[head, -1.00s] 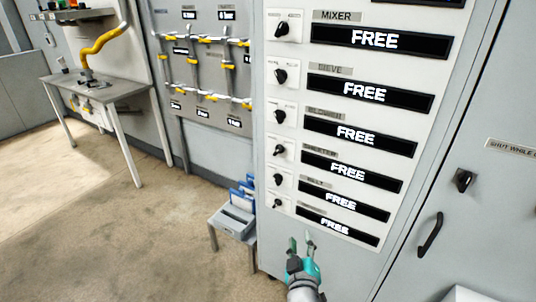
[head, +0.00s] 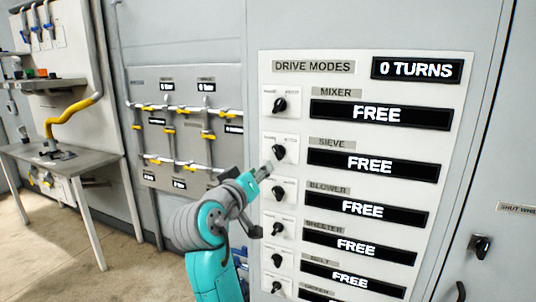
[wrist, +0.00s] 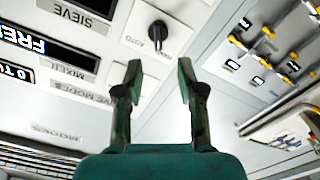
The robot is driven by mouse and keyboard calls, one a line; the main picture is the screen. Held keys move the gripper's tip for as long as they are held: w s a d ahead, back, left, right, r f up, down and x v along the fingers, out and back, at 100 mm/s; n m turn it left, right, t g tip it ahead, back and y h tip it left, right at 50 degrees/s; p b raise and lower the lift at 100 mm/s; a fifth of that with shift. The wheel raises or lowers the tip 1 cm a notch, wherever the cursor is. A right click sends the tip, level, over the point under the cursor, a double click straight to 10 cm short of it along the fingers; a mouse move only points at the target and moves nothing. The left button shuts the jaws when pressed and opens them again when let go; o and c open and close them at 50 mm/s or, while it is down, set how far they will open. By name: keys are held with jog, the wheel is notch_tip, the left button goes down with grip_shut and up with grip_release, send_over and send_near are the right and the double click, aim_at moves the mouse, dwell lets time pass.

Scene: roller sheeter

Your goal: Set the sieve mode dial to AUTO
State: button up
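The sieve mode dial (head: 278,152) is a black knob on a white plate, left of the SIEVE label (head: 334,143). Its display (head: 370,164) reads FREE. My gripper (head: 267,170) is just below and left of this dial in the head view; contact cannot be told there. In the wrist view my gripper (wrist: 160,75) is open, with nothing between its fingers. A black dial (wrist: 157,33), apparently the sieve one, shows beyond the fingertips with AUTO printed beside it. That view is turned upside down.
The mixer dial (head: 280,104) is directly above and the blower dial (head: 278,193) directly below. More dials continue down the panel, close together. A pipe panel (head: 188,130) with yellow handles and a table (head: 60,160) stand to the left.

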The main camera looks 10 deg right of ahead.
aim_at(276, 153)
jog(key=x, duration=1.1)
jog(key=shift+r, duration=0.35)
grip_shut()
